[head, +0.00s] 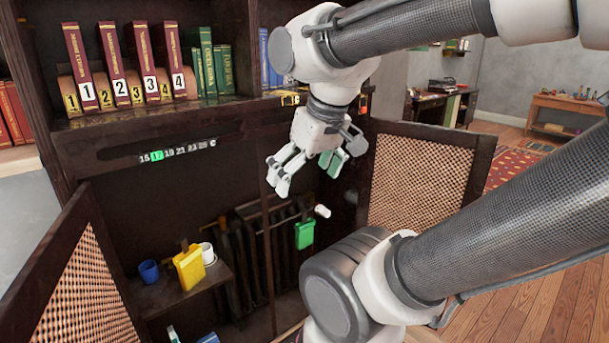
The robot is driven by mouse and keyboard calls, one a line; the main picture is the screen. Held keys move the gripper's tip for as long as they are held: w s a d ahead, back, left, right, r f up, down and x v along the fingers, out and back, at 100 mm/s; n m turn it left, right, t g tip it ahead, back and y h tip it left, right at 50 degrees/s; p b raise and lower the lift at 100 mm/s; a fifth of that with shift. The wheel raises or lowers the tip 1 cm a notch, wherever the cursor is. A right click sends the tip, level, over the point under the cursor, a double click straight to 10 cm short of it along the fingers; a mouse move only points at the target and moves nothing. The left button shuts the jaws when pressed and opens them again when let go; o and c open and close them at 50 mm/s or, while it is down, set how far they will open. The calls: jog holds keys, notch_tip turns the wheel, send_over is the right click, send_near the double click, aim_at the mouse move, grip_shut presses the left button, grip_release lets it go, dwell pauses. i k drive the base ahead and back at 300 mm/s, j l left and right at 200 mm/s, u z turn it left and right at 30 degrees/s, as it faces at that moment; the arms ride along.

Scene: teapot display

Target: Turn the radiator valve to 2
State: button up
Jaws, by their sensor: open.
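A dark ribbed radiator (272,240) stands inside the open cabinet, partly hidden behind the cabinet's upright and a green hanging item. A small white knob (322,211), which looks like the radiator valve, sits at its upper right end. No number can be read on it. My gripper (308,179) is open, with nothing visible between its fingers. It points down and appears above the white knob in the picture, apart from it. A temperature strip (178,152) on the cabinet front reads 15 to about 28 °C, with 17 lit green.
The green item (304,235) hangs at the radiator's front, close below the knob. Mesh doors stand open at left (85,285) and right (418,183). A low shelf (160,297) holds a blue cup (149,271), a yellow item (188,268) and a white cup (208,254). Numbered books (115,62) stand above.

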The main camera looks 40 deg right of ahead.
aim_at(321, 209)
jog(key=k+l, duration=0.15)
jog(key=l, duration=0.25)
jog(key=k+l, duration=0.15)
jog(key=l, duration=0.25)
jog(key=k+l, duration=0.15)
jog(key=l, duration=0.2)
jog(key=z, duration=0.05)
